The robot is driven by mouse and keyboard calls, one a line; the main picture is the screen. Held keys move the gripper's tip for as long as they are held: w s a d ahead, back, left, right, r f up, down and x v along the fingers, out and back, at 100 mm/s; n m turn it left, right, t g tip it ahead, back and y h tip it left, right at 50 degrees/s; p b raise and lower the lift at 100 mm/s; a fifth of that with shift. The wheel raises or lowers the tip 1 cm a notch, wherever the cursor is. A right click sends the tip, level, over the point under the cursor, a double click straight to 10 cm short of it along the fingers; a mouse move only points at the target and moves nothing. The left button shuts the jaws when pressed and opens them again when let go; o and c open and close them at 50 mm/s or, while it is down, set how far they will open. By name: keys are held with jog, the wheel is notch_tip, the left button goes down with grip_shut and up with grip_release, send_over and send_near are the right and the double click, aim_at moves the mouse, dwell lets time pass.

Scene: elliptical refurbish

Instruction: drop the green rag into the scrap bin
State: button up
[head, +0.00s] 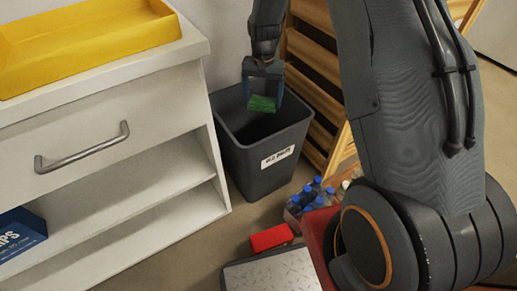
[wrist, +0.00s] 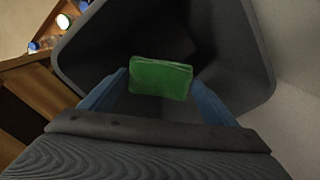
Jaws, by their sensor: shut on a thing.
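The green rag (head: 262,104) is a small green block held between the blue fingers of my gripper (head: 263,92). The wrist view shows the rag (wrist: 160,78) between the two fingertips (wrist: 160,85), with the bin opening beyond it. The scrap bin (head: 262,160) is a dark grey open bin with a white label, standing on the floor beside the white cabinet. My gripper points down over the bin's mouth, and its rim (wrist: 262,60) surrounds the rag in the wrist view. The bin's inside is dark and its bottom cannot be made out.
The white cabinet (head: 185,150), with a yellow tray (head: 85,45) on top, stands left of the bin. A wooden slatted rack (head: 318,97) is behind and right.

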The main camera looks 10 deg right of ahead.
jog(key=o, duration=1)
notch_tip(320, 180, up, 8)
jog(key=shift+f+p, duration=0.15)
jog(key=shift+p, duration=0.65)
